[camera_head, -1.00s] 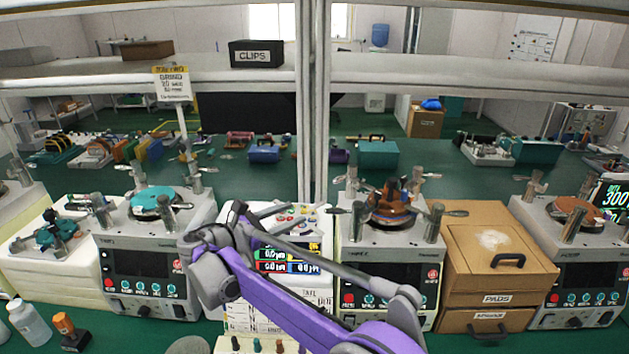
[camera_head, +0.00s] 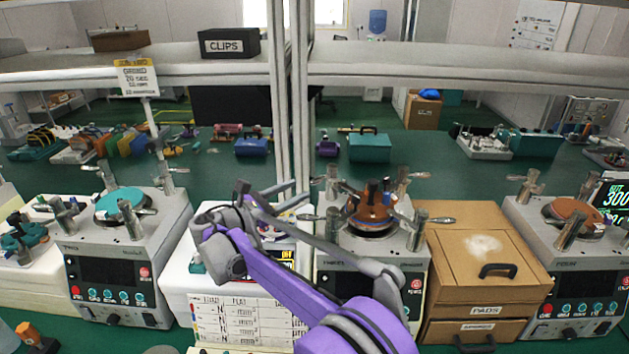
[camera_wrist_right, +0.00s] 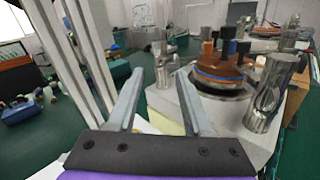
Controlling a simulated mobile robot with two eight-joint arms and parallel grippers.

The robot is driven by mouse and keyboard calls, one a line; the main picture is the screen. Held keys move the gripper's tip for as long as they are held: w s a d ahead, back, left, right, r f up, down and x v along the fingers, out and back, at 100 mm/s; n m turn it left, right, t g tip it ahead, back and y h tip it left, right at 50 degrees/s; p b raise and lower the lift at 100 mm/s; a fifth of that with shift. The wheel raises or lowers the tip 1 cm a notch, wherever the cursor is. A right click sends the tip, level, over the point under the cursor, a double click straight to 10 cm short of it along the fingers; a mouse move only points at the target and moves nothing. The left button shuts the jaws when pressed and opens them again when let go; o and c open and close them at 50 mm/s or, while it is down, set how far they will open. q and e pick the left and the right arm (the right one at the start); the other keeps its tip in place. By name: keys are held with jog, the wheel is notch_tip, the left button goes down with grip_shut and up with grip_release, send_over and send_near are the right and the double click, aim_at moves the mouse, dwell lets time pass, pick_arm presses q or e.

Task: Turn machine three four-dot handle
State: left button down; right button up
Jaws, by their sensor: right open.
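Machine three (camera_head: 370,284) is the grey unit labelled THREE right of centre, with a copper-coloured disc (camera_head: 372,222) on top. Metal posts with lever handles stand at its corners, including a front right one (camera_head: 417,236) and a back left one (camera_head: 332,184). I cannot make out dot marks on any handle. My right gripper (camera_head: 302,191) is open and empty, just left of the machine's top. In the right wrist view its fingertips (camera_wrist_right: 160,72) point towards a metal post (camera_wrist_right: 163,80) that shows between them; contact cannot be seen. My left gripper is not in view.
Cardboard drawers (camera_head: 482,262) stand against machine three's right side. A white block with a chart (camera_head: 240,318) is on its left, under my arm. A shelf upright (camera_head: 290,110) rises behind my gripper. Machine two (camera_head: 118,270) is further left.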

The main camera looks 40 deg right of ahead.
aim_at(314, 182)
jog(key=d, duration=0.7)
jog(key=shift+w+p, duration=0.3)
grip_shut()
dwell(1.0)
